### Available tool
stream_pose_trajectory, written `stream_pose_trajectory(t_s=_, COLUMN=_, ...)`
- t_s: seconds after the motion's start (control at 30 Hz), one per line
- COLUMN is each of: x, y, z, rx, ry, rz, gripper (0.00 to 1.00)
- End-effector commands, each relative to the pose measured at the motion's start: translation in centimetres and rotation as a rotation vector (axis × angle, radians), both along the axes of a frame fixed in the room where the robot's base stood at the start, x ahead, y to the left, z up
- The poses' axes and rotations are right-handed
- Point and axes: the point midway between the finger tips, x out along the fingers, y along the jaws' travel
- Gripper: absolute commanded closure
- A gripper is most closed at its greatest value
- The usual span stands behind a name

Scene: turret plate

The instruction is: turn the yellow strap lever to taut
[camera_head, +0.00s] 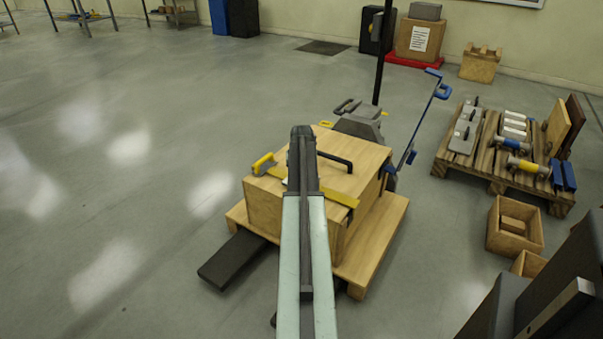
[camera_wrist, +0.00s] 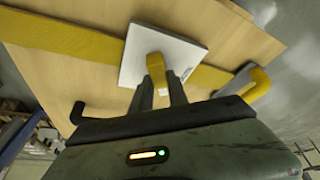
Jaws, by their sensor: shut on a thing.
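The yellow strap lever (camera_wrist: 154,62) stands up from a pale square plate (camera_wrist: 176,52) on the crate top in the wrist view. My gripper (camera_wrist: 157,82) is shut on this lever, its dark fingers at the lever's sides. The yellow strap (camera_wrist: 60,36) runs flat across the crate and passes the plate; it also shows in the head view (camera_head: 338,196). In the head view my arm covers the gripper and the held lever. I cannot tell the lever's setting from the plate.
The wooden crate (camera_head: 262,208) sits on a pallet (camera_head: 383,238). A yellow-gripped handle (camera_head: 264,164) is at its left edge and a black handle (camera_head: 338,159) on top. A loaded pallet (camera_head: 500,185) and open boxes (camera_head: 514,240) stand right. The left floor is clear.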

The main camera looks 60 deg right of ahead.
Motion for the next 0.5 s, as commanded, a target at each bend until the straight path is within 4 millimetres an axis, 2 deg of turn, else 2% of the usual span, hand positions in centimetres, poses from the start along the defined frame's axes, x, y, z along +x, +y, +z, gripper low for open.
stream_pose_trajectory(t_s=0.5, x=0.26, y=0.12, z=-0.03, rx=0.002, ry=0.003, rz=-0.434, gripper=1.00)
